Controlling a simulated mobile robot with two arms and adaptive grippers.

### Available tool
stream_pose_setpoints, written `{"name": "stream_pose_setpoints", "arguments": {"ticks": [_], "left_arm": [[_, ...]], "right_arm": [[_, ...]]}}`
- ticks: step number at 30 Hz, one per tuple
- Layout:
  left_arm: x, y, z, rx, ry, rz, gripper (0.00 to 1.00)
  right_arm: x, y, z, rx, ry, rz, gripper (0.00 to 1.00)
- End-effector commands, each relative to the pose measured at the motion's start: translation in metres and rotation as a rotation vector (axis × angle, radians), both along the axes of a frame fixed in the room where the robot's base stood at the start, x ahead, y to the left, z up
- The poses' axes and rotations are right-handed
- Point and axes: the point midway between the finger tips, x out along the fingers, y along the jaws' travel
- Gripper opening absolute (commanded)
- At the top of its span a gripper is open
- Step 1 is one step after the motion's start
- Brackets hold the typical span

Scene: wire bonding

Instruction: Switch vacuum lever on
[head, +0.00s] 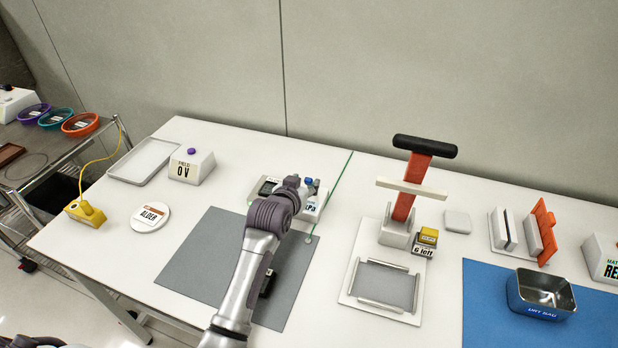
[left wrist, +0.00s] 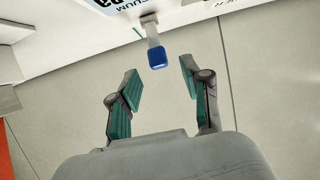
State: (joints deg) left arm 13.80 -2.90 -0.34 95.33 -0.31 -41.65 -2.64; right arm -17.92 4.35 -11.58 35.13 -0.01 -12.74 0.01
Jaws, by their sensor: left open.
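The vacuum unit (head: 311,208) is a pale box with a large "Pa" label at the back of the grey mat, partly hidden by my left arm. Its lever has a blue tip (head: 309,181). In the left wrist view the lever's blue tip (left wrist: 157,58) is on a short pale stem (left wrist: 151,31) coming from the unit's labelled face (left wrist: 118,4). My left gripper (left wrist: 160,82) is open and empty. The blue tip is just ahead of the gap between its fingertips, with no clear contact. In the head view my wrist hides most of the fingers.
A thin green rod (head: 341,180) rises beside the unit. Left are a 0 V box (head: 192,168), a white disc (head: 150,217) and an empty tray (head: 143,161). Right stands a press with a red arm and black handle (head: 425,146). The grey mat (head: 195,265) left of my arm is clear.

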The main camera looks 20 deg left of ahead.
Motion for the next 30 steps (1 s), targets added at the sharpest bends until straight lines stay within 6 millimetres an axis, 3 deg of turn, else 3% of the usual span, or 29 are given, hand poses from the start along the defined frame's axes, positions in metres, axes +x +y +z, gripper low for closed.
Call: {"name": "stream_pose_setpoints", "arguments": {"ticks": [7, 19, 20, 28, 30], "left_arm": [[0.030, -0.001, -0.013, 0.000, 0.001, 0.000, 0.48], [0.037, -0.001, -0.016, 0.000, 0.000, 0.000, 0.48], [0.037, -0.001, -0.016, 0.000, 0.000, 0.000, 0.46], [0.037, -0.001, -0.016, 0.000, 0.001, 0.000, 0.01], [0.037, -0.001, -0.016, 0.000, 0.001, 0.000, 0.00]], "right_arm": [[0.019, 0.001, 0.001, 0.002, -0.029, 0.000, 0.93], [0.018, -0.004, 0.001, -0.004, -0.028, -0.001, 0.93], [0.018, -0.004, 0.001, -0.004, -0.027, -0.001, 0.93], [0.013, -0.005, 0.001, -0.005, -0.020, -0.001, 0.93], [0.013, -0.005, 0.001, -0.005, -0.020, -0.001, 0.93]]}}
